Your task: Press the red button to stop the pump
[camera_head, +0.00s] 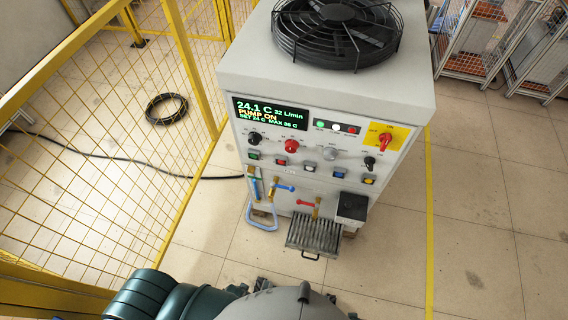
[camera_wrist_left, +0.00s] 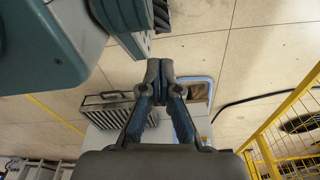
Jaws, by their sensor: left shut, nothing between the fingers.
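The pump unit is a light grey cabinet (camera_head: 400,110) in the middle of the head view. Its display (camera_head: 270,113) reads PUMP ON, 24.1 C and 22 L/min. A small red button (camera_head: 280,161) sits in the button row, between a green button (camera_head: 253,155) and a white button (camera_head: 309,168). My left gripper (camera_wrist_left: 160,72) shows in the left wrist view, shut and empty, with its fingertips together. It is apart from the panel and does not show in the head view. The red button does not show in the wrist view. My right gripper is in neither view.
A red knob (camera_head: 291,146) is above the buttons; blue (camera_head: 339,175) and yellow (camera_head: 369,180) buttons are right of them. Yellow mesh fencing (camera_head: 110,130) stands left.

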